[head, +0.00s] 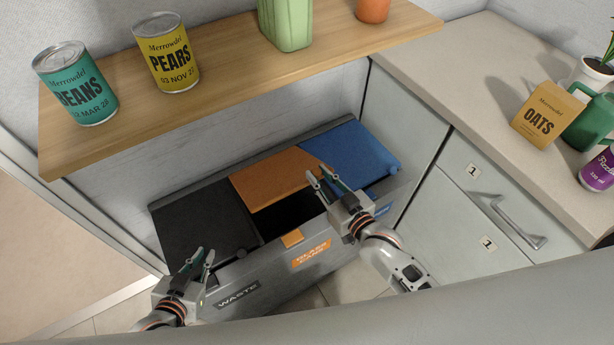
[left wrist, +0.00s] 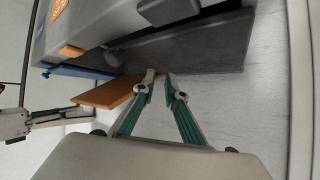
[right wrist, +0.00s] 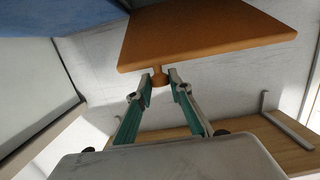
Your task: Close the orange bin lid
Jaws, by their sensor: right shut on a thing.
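The orange lid (head: 272,176) stands partly open over the middle compartment of the grey bin unit, with a dark gap (head: 287,212) in front of it. In the right wrist view the lid (right wrist: 200,35) has a small orange knob (right wrist: 159,76) at its edge. My right gripper (head: 322,180) is shut on this knob, one finger on each side. The lid also shows almost edge-on in the left wrist view (left wrist: 108,92). My left gripper (head: 205,258) is slightly open and empty, over the front of the black waste compartment; its fingertips (left wrist: 161,78) hold nothing.
A black lid (head: 205,220) lies to the left and a blue lid (head: 355,155) to the right, both appearing down. A wooden shelf (head: 250,68) with cans hangs above the bins. Drawers (head: 485,205) and a counter stand at right.

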